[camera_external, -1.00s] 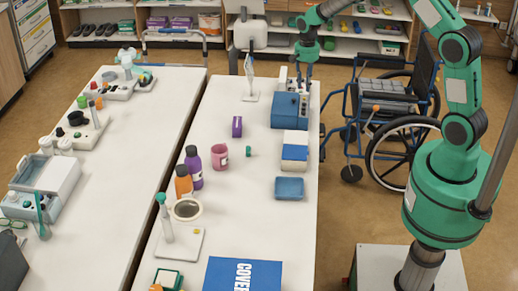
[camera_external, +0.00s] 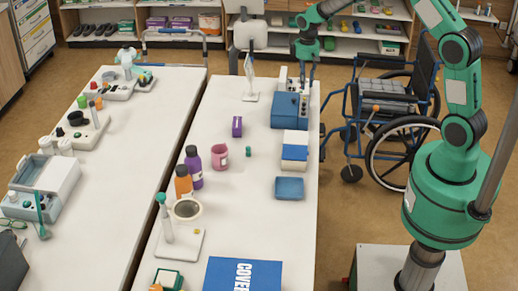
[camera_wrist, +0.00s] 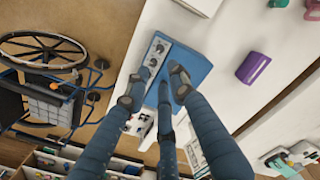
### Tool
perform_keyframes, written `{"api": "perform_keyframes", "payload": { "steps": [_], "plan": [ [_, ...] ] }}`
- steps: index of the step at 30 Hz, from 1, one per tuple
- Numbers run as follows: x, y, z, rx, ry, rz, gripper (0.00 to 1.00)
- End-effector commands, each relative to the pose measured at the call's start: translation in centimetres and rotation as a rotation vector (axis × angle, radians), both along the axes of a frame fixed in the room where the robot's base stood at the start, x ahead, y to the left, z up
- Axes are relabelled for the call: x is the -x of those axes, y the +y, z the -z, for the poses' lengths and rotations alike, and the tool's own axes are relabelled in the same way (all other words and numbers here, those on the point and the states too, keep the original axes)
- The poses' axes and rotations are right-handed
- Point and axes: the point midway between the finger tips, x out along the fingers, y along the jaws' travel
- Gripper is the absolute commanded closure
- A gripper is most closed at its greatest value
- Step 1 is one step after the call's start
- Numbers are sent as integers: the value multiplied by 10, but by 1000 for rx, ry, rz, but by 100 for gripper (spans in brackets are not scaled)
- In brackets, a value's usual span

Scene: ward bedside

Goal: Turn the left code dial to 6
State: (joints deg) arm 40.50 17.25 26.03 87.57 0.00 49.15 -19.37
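A blue box (camera_external: 285,109) stands near the right edge of the middle table. In the wrist view the blue box (camera_wrist: 186,67) carries a grey panel (camera_wrist: 145,72) with a row of small dark round dials (camera_wrist: 153,61). Numbers on them are too small to read, and I cannot tell which is the left code dial. My gripper (camera_external: 304,83) points down at the far end of the box. In the wrist view my gripper (camera_wrist: 156,92) has its dark fingers spread, with nothing visible between them. The fingers hide part of the panel and box.
A white and blue box (camera_external: 294,150) and a blue tray (camera_external: 289,188) stand in front of the blue box. A purple block (camera_external: 237,126) is to its left. A wheelchair (camera_external: 392,115) stands right of the table. The tabletop between is mostly clear.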

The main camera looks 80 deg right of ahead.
Motion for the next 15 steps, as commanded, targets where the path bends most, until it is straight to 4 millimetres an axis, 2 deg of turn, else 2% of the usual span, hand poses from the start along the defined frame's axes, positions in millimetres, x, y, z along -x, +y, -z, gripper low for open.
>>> {"api": "perform_keyframes", "payload": {
  "steps": [10,15],
  "plan": [
    [0,0,2,0,0,2,76],
    [0,0,11,0,1,2,76]
  ]
}}
